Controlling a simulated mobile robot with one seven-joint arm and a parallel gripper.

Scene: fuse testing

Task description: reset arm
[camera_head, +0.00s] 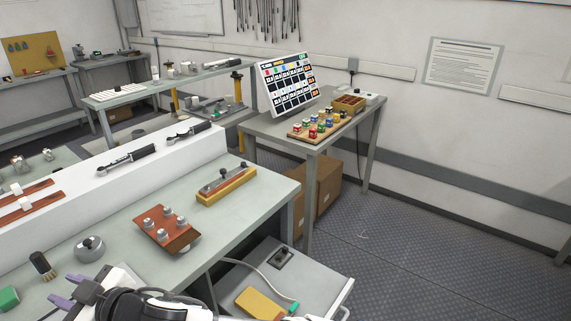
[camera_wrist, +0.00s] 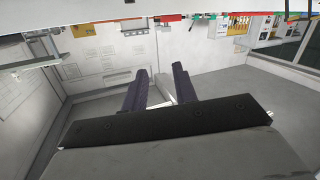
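My gripper (camera_head: 66,290) shows at the lower left of the head view, over the near workbench (camera_head: 240,222), with its two purple fingers apart. In the wrist view my gripper (camera_wrist: 160,78) is open, and nothing shows between the fingers. The wrist view looks out at walls and floor and appears turned over. No object is in contact with the fingers.
Near my gripper are a round metal part (camera_head: 89,248), a brush (camera_head: 42,265) and a copper-coloured block with several studs (camera_head: 166,240). A grey cart (camera_head: 325,293) stands low beside the bench. A farther table holds a panel (camera_head: 287,83) and coloured blocks (camera_head: 318,126). Floor at right is clear.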

